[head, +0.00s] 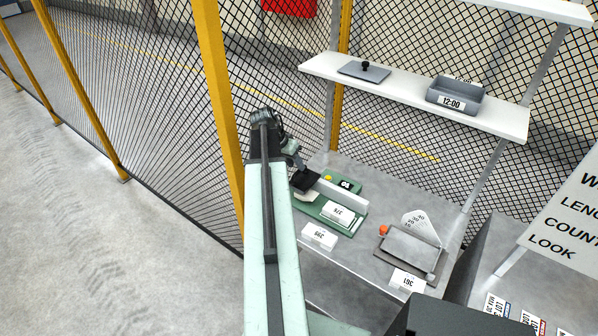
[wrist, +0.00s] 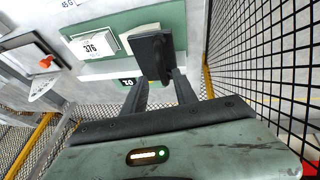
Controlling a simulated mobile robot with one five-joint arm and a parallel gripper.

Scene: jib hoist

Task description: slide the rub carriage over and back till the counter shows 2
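The green rub board (head: 308,207) lies on the grey bench, with a long white bar (head: 342,194) across it. The rub carriage, a dark block (head: 304,181), is at the bar's left end; it is large in the wrist view (wrist: 152,55). My gripper (head: 298,165) is at this block; in the wrist view its two fingers (wrist: 160,82) reach it, one at each side, and seem to close on it. The carriage's underside is hidden. The black counter (head: 347,185) is on the board behind the bar; its digits are too small to read surely. A yellow dot (head: 328,178) is beside it.
A white 376 label (head: 338,213) lies on the board. To the right is a grey plate device with an orange knob (head: 384,230). A shelf (head: 410,93) with a grey bin (head: 455,97) hangs above. Wire mesh fence (head: 170,100) and a yellow post (head: 219,100) stand close left.

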